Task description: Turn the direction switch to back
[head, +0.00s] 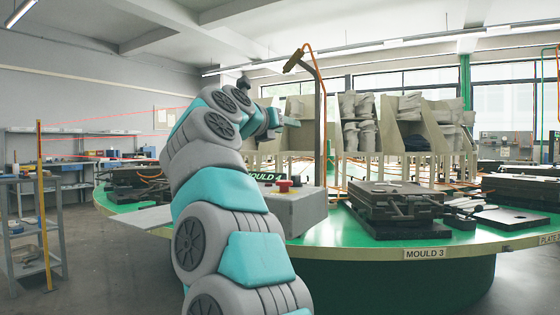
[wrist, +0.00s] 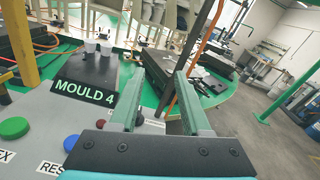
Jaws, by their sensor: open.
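The grey control box (head: 300,207) stands at the edge of the green carousel table, with red buttons (head: 284,186) on top. In the head view the gripper (head: 272,118) is small, above the box. I cannot make out the direction switch; my gripper covers part of the panel.
The green carousel table (head: 375,258) bears dark moulds (head: 395,203). A post (head: 318,120) with an orange hose rises behind the box. A yellow post (head: 43,200) and shelf rack (head: 20,235) stand at left. Open floor (wrist: 270,115) lies at right in the wrist view.

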